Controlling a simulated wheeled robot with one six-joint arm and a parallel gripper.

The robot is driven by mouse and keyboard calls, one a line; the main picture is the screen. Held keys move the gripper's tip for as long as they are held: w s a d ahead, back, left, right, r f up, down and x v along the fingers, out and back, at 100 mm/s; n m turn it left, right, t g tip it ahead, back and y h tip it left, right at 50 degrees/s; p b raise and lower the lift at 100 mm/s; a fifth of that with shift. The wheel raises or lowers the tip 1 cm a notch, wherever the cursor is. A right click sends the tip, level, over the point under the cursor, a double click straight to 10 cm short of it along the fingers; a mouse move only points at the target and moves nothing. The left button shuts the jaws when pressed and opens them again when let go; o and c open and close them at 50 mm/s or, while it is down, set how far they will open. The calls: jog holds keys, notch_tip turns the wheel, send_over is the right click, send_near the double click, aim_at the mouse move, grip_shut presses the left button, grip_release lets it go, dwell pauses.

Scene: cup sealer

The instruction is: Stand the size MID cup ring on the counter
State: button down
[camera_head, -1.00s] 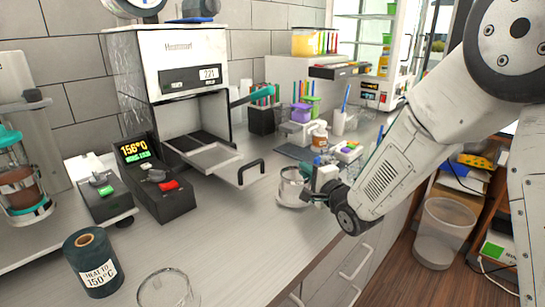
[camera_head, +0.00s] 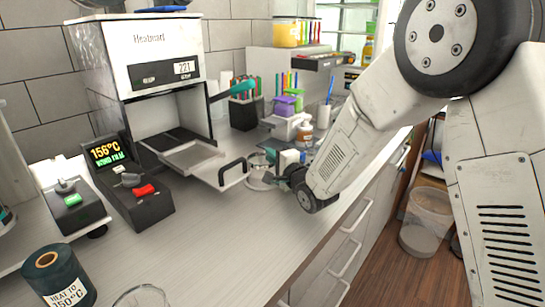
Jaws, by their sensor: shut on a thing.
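A pale, shiny ring (camera_head: 260,184), apparently the cup ring, is at the counter just right of the sealer's black tray handle. No size mark on it can be read. My gripper (camera_head: 272,160) is at the ring, with its jaws shut and largely hidden by the wrist and small parts around it. The thing in the jaws appears to be the ring. I cannot tell whether the ring rests on the counter or is held just above it. The grey counter (camera_head: 215,235) is bare in front of it.
The cup sealer (camera_head: 150,55) stands at the back left with its tray (camera_head: 195,158) pulled out, close to my gripper. A control box (camera_head: 135,195), a dark reel (camera_head: 55,280) and a clear cup (camera_head: 142,298) are at left. Pots and holders stand behind.

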jog(key=shift+f, duration=0.1)
jog(key=c, duration=1.5)
grip_release()
jog(key=shift+s+d, duration=0.25)
jog(key=v, duration=1.1)
jog(key=shift+s, duration=0.2)
jog(key=shift+d, duration=0.1)
